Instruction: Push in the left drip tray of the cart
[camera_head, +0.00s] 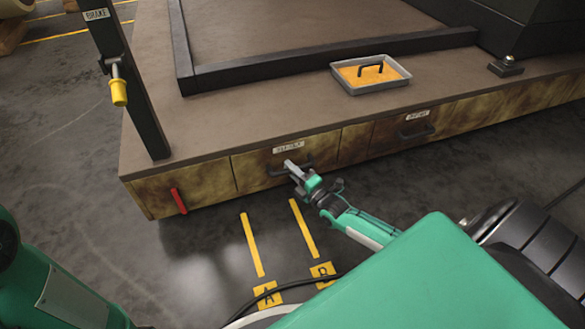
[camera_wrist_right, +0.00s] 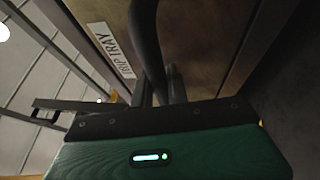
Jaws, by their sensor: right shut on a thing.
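The left drip tray (camera_head: 248,171) is a stained, drawer-like front in the cart's (camera_head: 190,140) near side, with a white label above a dark bar handle (camera_head: 277,172). It looks about level with the panels beside it; any small gap is hard to tell. My right gripper (camera_head: 293,168) is at this handle, shut on it. In the right wrist view the handle (camera_wrist_right: 146,40) runs down between the fingers (camera_wrist_right: 152,92), beside the label (camera_wrist_right: 112,50). My left gripper is out of view; only part of my left arm shows at the lower left.
A second labelled tray front (camera_head: 390,133) with its own handle is to the right. A grey pan (camera_head: 370,73) with yellow contents sits on the deck. A brake post (camera_head: 125,80) and a red lever (camera_head: 178,201) are at the left. The floor has yellow marks (camera_head: 303,228) and a cable.

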